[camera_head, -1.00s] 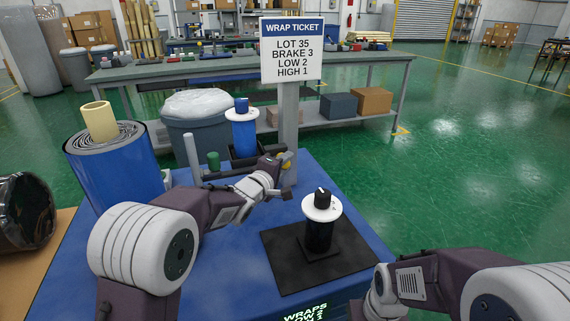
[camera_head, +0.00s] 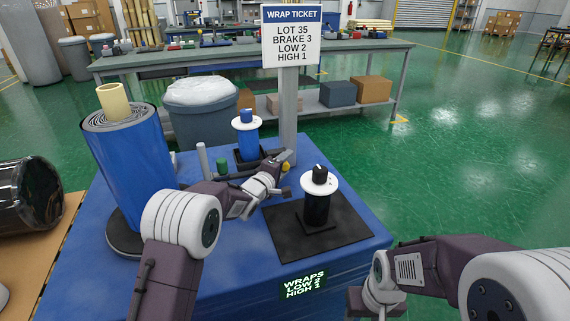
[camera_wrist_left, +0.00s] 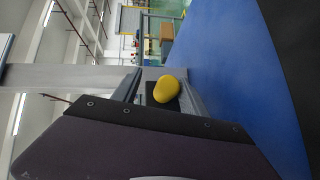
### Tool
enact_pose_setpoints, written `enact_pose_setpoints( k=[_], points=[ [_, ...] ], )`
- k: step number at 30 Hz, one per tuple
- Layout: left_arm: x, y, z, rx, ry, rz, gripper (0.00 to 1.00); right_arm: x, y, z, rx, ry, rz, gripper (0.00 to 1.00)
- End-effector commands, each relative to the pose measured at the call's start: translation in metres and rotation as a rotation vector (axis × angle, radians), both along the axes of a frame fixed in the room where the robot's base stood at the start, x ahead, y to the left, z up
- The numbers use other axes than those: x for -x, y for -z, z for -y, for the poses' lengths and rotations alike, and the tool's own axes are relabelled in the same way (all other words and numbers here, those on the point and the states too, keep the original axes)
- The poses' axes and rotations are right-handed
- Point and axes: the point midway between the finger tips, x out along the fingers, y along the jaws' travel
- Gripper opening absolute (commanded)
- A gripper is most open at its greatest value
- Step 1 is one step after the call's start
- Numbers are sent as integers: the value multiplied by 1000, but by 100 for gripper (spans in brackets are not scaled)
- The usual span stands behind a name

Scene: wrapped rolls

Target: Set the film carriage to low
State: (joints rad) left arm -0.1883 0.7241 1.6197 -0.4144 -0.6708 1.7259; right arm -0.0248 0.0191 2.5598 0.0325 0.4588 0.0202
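A yellow knob (camera_head: 286,167), which I take to be the film carriage's handle, is at the foot of the grey post (camera_head: 289,120). My left gripper (camera_head: 284,174) is beside it, its fingers spread apart. In the left wrist view the yellow knob (camera_wrist_left: 166,90) shows between the fingers; I cannot tell whether they touch it. The carriage body is mostly hidden behind my left arm. The wrapped blue roll (camera_head: 128,165) stands upright at the left. My right gripper (camera_head: 362,302) is low, partly hidden by its own arm.
A black dial with a white collar (camera_head: 319,182) stands on a dark mat (camera_head: 285,235).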

Motion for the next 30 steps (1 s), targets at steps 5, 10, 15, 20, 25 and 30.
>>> enact_pose_setpoints(
  k=[5,10,15,20,25,30],
  points=[
    [0,-1,0,1,-1,2,50,0,0,0,0,0,0,50],
    [2,-3,-2,1,-1,2,50,0,-1,0,0,0,0,50],
    [20,-7,-10,2,-1,2,50,0,-8,0,0,0,0,50],
    [45,-10,-22,1,-2,0,50,0,-14,0,0,0,0,50],
    [68,-12,-33,0,-1,-2,50,0,-20,0,0,0,0,50],
    [80,-12,-39,0,0,-2,50,0,-22,0,0,0,0,50]
  ],
)
